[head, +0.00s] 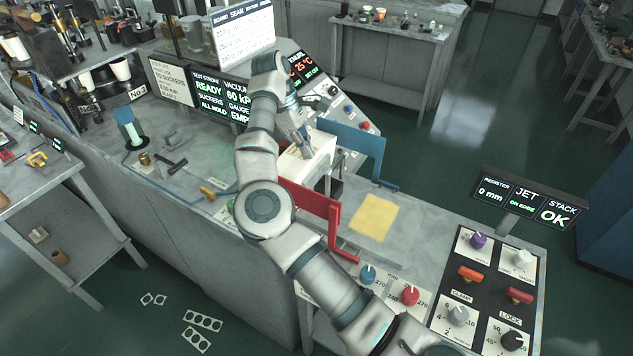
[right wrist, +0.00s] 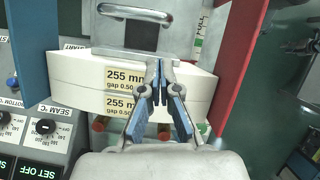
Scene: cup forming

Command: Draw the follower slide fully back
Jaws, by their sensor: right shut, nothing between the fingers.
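My right gripper (head: 305,148) is over the white stack (head: 318,163) between a blue guide and a red guide in the head view. In the right wrist view the gripper (right wrist: 160,88) is shut and empty, its fingertips at the stack's near face. A grey block with a handle (right wrist: 133,30) sits beyond the tips in that view; it looks like the follower slide, but I cannot tell for sure. The white stack (right wrist: 85,78) carries labels reading 255 mm. In the head view my arm hides much of this area. My left gripper is not in view.
The red guide (head: 312,205) and blue guide (head: 355,148) stand at the stack's sides. A yellow sheet (head: 374,218) lies on the bench to the right. A knob panel (head: 487,300) is at the lower right. Small tools lie on the bench at left.

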